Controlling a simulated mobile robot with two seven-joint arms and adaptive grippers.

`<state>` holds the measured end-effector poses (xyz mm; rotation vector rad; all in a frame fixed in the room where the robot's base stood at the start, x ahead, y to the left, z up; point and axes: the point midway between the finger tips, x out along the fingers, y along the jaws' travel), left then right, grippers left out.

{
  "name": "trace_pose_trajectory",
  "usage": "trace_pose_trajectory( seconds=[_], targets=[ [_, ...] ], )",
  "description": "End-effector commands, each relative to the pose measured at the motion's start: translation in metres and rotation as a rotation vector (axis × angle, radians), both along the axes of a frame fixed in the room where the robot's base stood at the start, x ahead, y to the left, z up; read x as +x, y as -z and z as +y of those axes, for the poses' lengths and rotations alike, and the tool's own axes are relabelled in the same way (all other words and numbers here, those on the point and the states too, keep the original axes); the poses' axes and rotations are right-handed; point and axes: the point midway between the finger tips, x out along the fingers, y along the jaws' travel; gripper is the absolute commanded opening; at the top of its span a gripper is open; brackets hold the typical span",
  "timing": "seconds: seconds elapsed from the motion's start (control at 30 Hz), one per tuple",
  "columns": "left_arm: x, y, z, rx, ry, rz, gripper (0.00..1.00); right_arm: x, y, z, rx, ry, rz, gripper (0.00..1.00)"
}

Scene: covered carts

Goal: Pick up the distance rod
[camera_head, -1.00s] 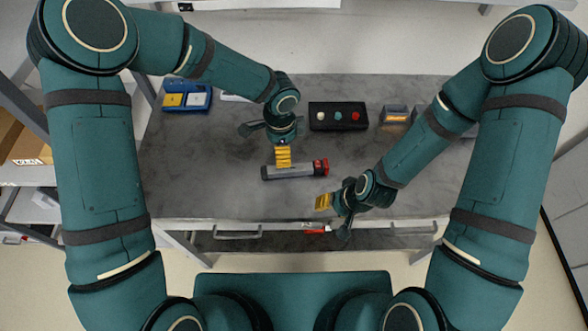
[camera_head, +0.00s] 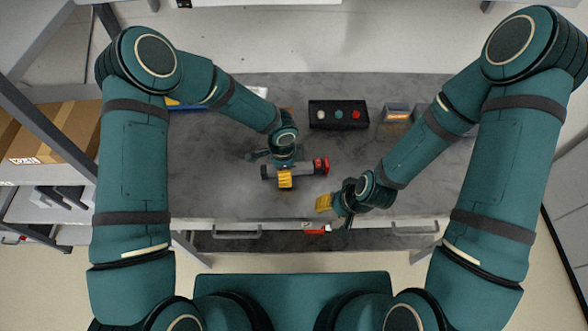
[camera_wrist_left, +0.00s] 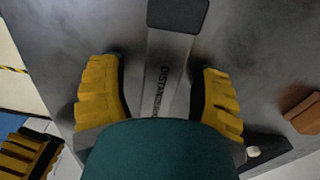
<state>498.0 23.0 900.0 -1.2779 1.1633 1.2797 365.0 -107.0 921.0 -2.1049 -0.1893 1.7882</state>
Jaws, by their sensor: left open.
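The distance rod (camera_head: 304,170) lies on the grey table, with a dark left end and a red right end. In the left wrist view the rod (camera_wrist_left: 168,62) shows printed lettering and a dark end at the top. My left gripper (camera_head: 285,180) is over the rod's middle. In the wrist view its yellow fingers (camera_wrist_left: 160,100) stand apart on either side of the rod, with gaps visible. My own teal link hides the lower part of the rod there. My right gripper (camera_head: 324,203) hovers near the table's front edge, right of the rod; its finger gap is unclear.
A black box with three coloured knobs (camera_head: 338,115) stands behind the rod, with a small grey bin (camera_head: 397,113) to its right. A blue tray (camera_head: 188,107) is partly hidden by my left arm. The left part of the table (camera_head: 205,185) is clear.

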Motion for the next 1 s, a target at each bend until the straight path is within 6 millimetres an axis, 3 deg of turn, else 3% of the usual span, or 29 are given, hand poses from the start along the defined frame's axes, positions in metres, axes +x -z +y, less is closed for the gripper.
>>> trace_pose_trajectory(
  seconds=[0.23, 0.4, 0.43, 0.87, 1.0],
  targets=[
    [0.0, 0.0, 0.0, -0.001, 0.0, -0.001, 0.63, 0.0, 0.0, 0.0, 0.0, 0.0, 0.0, 0.47],
    [0.0, 0.0, 0.0, -0.001, 0.0, -0.001, 0.03, 0.0, 0.0, 0.0, 0.0, 0.0, 0.0, 0.47],
    [0.0, 0.0, 0.0, -0.001, 0.0, 0.0, 0.0, 0.0, 0.0, 0.0, 0.0, 0.0, 0.0, 0.47],
    [0.0, 0.0, 0.0, -0.001, 0.0, 0.0, 0.0, 0.0, 0.0, 0.0, 0.0, 0.0, -0.001, 0.47],
    [0.001, -0.012, 0.0, -0.002, 0.0, -0.002, 0.0, 0.0, 0.0, 0.0, 0.0, 0.0, -0.001, 0.47]
  ],
)
